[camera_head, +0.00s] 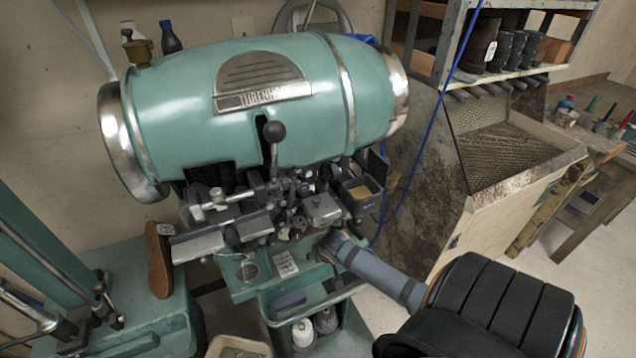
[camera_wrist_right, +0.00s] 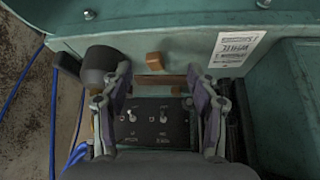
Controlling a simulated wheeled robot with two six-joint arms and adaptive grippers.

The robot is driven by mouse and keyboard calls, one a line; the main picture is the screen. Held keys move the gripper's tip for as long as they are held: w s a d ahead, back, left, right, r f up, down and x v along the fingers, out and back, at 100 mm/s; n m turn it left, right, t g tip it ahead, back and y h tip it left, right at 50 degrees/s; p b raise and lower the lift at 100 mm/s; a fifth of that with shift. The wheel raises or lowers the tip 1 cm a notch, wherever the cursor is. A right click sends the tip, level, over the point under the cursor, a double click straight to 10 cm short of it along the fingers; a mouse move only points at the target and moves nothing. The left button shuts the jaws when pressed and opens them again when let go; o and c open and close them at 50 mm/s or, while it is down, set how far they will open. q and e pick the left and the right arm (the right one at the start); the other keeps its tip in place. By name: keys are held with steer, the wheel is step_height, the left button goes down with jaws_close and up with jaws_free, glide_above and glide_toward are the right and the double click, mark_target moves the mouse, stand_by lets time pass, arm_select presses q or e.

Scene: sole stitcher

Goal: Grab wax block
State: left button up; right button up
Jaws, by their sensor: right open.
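My right gripper (camera_wrist_right: 160,78) is open in the right wrist view, its two fingers spread apart. A small orange-brown block (camera_wrist_right: 155,62), which may be the wax block, sits just beyond the fingertips against the green machine body. Nothing is visibly held. In the head view my right arm reaches in from the lower right to below the machine's front, where the gripper's fingers are hard to make out. A tan piece (camera_head: 362,191) also lies in a small black box on the machine; I cannot tell whether it is wax. My left gripper is not in view.
The green stitching machine (camera_head: 262,95) fills the middle. A dark panel with switches (camera_wrist_right: 148,117) lies between my fingers in the wrist view. A round black part (camera_wrist_right: 99,64) is close to the left finger. A green tray (camera_head: 345,290) holds spools. Blue cables hang nearby.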

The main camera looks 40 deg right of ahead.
steer(key=shift+w+d+r+m, duration=0.2)
steer(key=shift+w+d+r, duration=0.15)
steer(key=shift+d, duration=0.1)
steer(key=shift+w+d+r+m, duration=0.2)
steer(key=shift+w+d+r, duration=0.1)
steer(key=shift+d, duration=0.15)
steer(key=shift+w+x, duration=0.15)
steer(key=shift+x, duration=1.75)
steer(key=shift+w+x, duration=0.15)
steer(key=shift+x, duration=1.75)
steer(key=shift+s+a+r, duration=0.1)
steer(key=shift+a+r, duration=0.05)
steer(key=shift+a, duration=0.05)
steer(key=c, duration=1.1)
